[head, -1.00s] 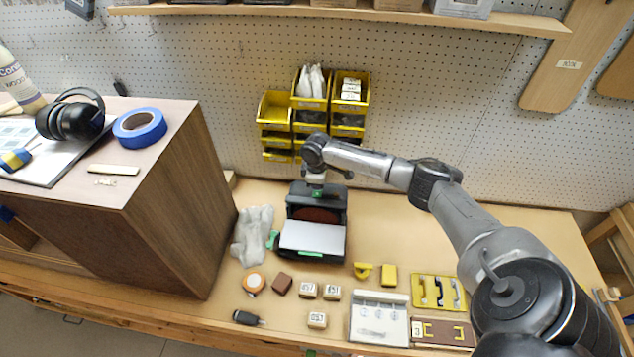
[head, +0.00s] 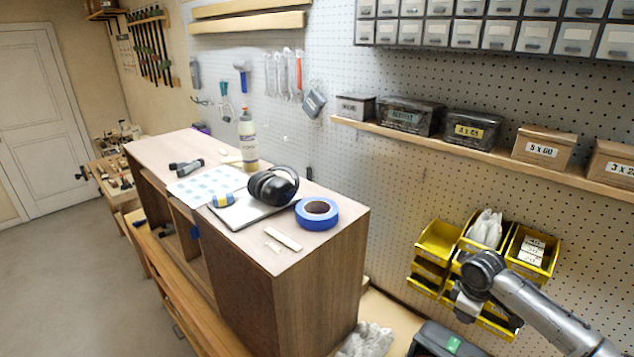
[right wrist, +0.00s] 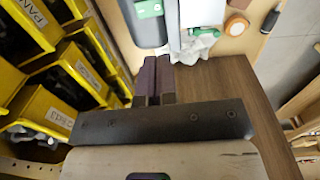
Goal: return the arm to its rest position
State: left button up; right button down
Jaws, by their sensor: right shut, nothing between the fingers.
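My right arm comes in from the lower right of the head view. Its gripper (head: 466,308) hangs in front of the yellow bins and above the dark case (head: 447,341) on the bench. In the right wrist view the two dark fingers (right wrist: 154,80) are together with nothing between them. They are in the air, between the yellow bins and the wooden cabinet. My left gripper is in neither current view.
Yellow bins (head: 436,243) hang on the pegboard beside the right gripper. The wooden cabinet (head: 310,290) stands left, with blue tape (head: 317,212), earmuffs (head: 273,186) and a bottle (head: 248,138) on top. A grey glove (head: 366,340) lies between cabinet and case. A shelf with boxes (head: 472,131) is above.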

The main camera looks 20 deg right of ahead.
jog(key=shift+m, duration=0.3)
jog(key=w+a+r+t+h, duration=0.5)
jog(key=r, duration=0.4)
jog(key=s+a+r+n+t+y+p, duration=0.15)
jog(key=a+t, duration=0.25)
jog(key=a, duration=0.9)
jog(key=s+a+f+m+y+p, duration=0.15)
jog(key=s+a+p, duration=0.25)
jog(key=s+a, duration=0.55)
jog(key=s+a+f+g+y+p, duration=0.1)
jog(key=s+a+f+g, duration=0.1)
jog(key=s, duration=0.5)
jog(key=s+a+f+m+g+y+p, duration=0.1)
jog(key=s+a+f, duration=0.1)
jog(key=s+f, duration=0.3)
jog(key=s+a+f+m+g+p, duration=0.1)
jog(key=s+f, duration=0.3)
jog(key=s, duration=0.4)
jog(key=shift+s+a+g+y+p, duration=0.4)
jog(key=shift+a+g+p, duration=0.2)
jog(key=shift+a+g, duration=0.15)
jog(key=shift+f, duration=0.1)
